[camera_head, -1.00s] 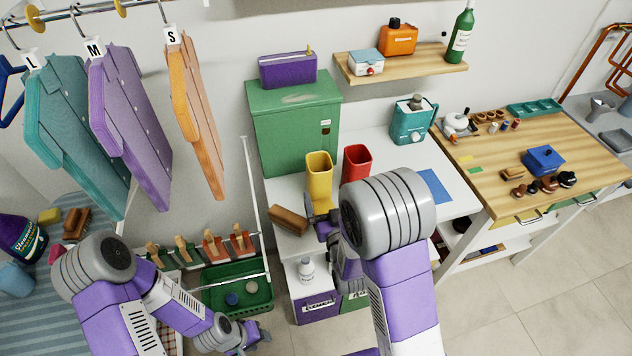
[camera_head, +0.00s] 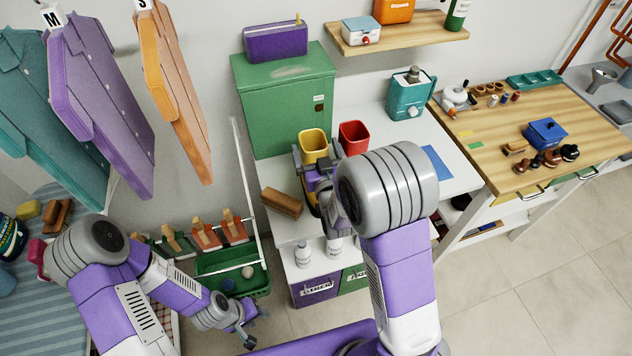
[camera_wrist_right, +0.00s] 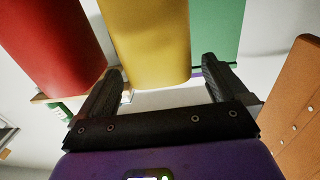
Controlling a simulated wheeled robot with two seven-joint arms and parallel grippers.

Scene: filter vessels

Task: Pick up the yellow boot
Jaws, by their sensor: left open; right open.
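The yellow boot (camera_head: 313,143) stands upright with its open top showing, on the white counter in front of the green cabinet. A similar red boot (camera_head: 353,136) stands to its right. My right gripper (camera_head: 317,158) is open at the near side of the yellow boot, one finger towards each side of it. In the right wrist view the yellow boot (camera_wrist_right: 150,45) shows ahead, between the open fingertips (camera_wrist_right: 160,70); contact cannot be told. Its lower part is hidden by my gripper in the head view. My left gripper (camera_head: 250,325) is open and empty, low beside the green basket.
A brown brush (camera_head: 281,203) lies left of my right gripper. The green cabinet (camera_head: 287,105) stands behind the boots. White bottles (camera_head: 303,254) stand below, near the counter front. Hanging shirts (camera_head: 180,90) fill the left. A blue sheet (camera_head: 435,163) lies on clear counter to the right.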

